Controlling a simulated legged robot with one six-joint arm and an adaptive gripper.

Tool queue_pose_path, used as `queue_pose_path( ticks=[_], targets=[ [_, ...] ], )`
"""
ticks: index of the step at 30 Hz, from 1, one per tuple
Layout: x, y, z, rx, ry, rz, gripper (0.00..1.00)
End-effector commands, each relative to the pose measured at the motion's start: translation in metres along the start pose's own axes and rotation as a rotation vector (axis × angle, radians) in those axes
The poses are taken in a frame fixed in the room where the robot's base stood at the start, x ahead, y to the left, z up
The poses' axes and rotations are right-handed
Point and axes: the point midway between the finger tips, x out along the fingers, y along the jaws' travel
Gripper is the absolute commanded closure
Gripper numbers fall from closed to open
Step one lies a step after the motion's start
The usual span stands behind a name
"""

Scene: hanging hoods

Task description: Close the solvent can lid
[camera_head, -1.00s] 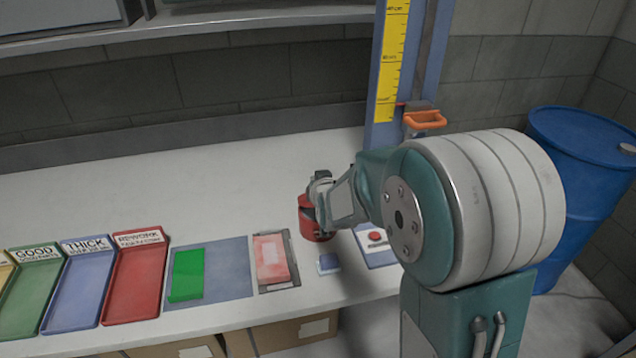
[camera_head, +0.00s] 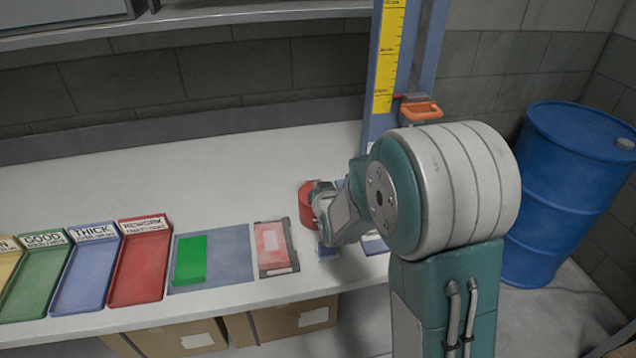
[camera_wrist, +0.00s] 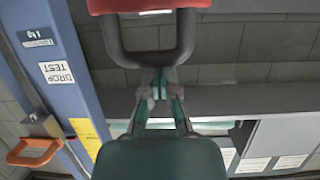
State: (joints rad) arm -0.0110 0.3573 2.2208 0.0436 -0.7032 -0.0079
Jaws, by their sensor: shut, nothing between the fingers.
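The red solvent can (camera_head: 306,208) stands on the bench, partly hidden behind my gripper (camera_head: 323,212) in the head view. Its lid cannot be made out there, so I cannot tell how far open it is. In the wrist view, a red part (camera_wrist: 150,5) with a dark U-shaped loop (camera_wrist: 150,58) shows at the top edge; it appears to belong to the can. My gripper (camera_wrist: 160,92) is shut and empty, its fingertips together just below the loop in that picture. I cannot tell whether they touch it.
A blue column with a yellow scale (camera_head: 388,60) and orange handle (camera_head: 420,110) stands behind. A red-pink block (camera_head: 272,246), a green block (camera_head: 191,260) and sorting trays (camera_head: 140,260) lie left. A blue drum (camera_head: 565,190) stands right. The bench behind the can is clear.

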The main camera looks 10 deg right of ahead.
Motion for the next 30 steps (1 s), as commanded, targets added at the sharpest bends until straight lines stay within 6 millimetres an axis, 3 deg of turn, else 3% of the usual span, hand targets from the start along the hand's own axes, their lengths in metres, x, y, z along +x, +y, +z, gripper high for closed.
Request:
queue_pose_path(
  ticks=[9, 22, 26, 30],
  targets=[
    [-0.002, 0.0, 0.014, -0.001, -0.019, 0.0, 1.0],
    [-0.002, 0.0, 0.016, -0.001, -0.024, 0.0, 1.0],
    [-0.001, 0.0, 0.008, -0.001, -0.02, 0.0, 1.0],
    [0.001, 0.001, -0.014, -0.001, -0.006, 0.0, 1.0]
  ],
)
